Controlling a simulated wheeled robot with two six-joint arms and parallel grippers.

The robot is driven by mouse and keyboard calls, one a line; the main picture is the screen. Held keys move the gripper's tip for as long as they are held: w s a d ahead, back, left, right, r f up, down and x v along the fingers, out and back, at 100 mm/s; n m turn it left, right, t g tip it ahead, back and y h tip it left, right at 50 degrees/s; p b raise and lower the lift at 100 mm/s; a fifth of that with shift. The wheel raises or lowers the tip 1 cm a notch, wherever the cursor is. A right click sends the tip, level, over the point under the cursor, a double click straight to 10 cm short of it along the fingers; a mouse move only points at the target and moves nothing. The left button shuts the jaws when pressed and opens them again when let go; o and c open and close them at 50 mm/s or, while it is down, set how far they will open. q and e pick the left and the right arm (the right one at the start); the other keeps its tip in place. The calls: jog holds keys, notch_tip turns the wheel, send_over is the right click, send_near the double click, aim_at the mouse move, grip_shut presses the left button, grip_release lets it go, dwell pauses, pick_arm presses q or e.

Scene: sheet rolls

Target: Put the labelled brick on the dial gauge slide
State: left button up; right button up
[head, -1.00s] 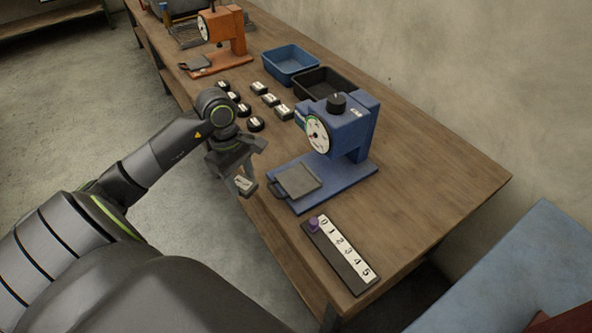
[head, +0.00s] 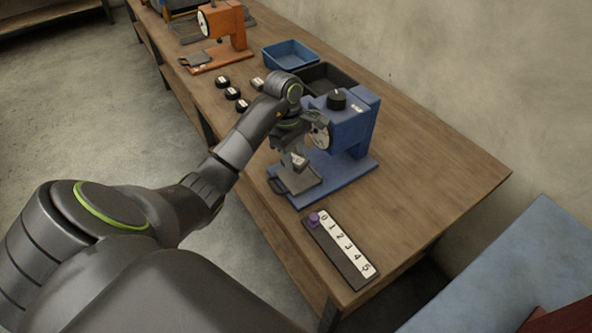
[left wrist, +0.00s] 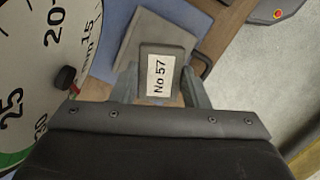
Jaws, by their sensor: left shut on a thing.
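The labelled brick (left wrist: 158,78) is a small dark grey block with a white label reading "No 57". My left gripper (left wrist: 158,92) is shut on it, a finger on each side. In the head view the brick (head: 299,160) hangs just above the grey slide (head: 305,183) of the blue dial gauge (head: 350,125). A gap below the brick cannot be judged exactly. The slide also shows behind the brick in the left wrist view (left wrist: 190,20), and the white dial face (left wrist: 30,65) is at left. My arm partly hides the dial in the head view. My right gripper is not in view.
A number strip (head: 345,258) marked 0 to 5 with a purple peg lies near the front edge. Several small labelled dark pieces (head: 232,93), a blue tray (head: 290,54), a black tray (head: 328,76) and an orange gauge (head: 230,25) stand farther back. The bench's right side is clear.

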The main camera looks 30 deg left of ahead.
aim_at(294, 158)
pick_arm(q)
notch_tip(294, 158, down, 3)
jog(key=shift+r+b, duration=0.2)
jog(key=shift+b, duration=0.45)
jog(key=shift+d+f+p, duration=0.1)
jog(key=shift+f+p, duration=0.35)
jog(key=shift+p, duration=0.2)
jog(key=shift+w+f+p, duration=0.1)
jog(key=shift+f+p, duration=0.2)
jog(key=shift+w+f, duration=0.1)
jog(key=shift+f, duration=0.25)
